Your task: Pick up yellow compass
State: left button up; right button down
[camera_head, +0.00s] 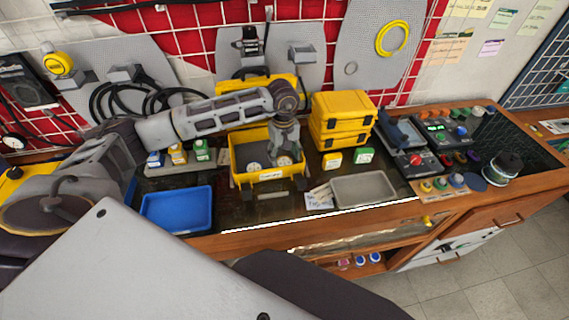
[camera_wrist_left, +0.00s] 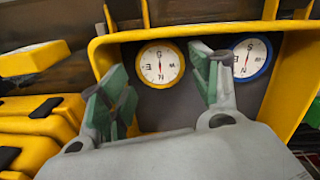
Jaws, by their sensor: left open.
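The yellow compass (camera_wrist_left: 160,63), a white dial with a yellow rim, lies inside the open yellow case (camera_head: 240,178). A second compass with a blue rim (camera_wrist_left: 252,58) lies beside it in the case. My left gripper (camera_head: 284,152) reaches down over the case. In the left wrist view its green-padded fingers (camera_wrist_left: 160,90) are spread apart and empty, with the yellow compass showing in the gap between them. My right gripper is not in view.
Closed yellow cases (camera_head: 342,112) are stacked right of the open case. A blue tray (camera_head: 176,209) lies at the left and a grey tray (camera_head: 363,189) at the right. Small green and yellow boxes stand near the open case. A control panel (camera_head: 440,150) fills the bench's right side.

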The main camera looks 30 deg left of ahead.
aim_at(284, 164)
pick_arm(q)
jog(key=shift+f, duration=1.5)
jog(key=shift+c, duration=0.6)
jog(key=c, duration=0.7)
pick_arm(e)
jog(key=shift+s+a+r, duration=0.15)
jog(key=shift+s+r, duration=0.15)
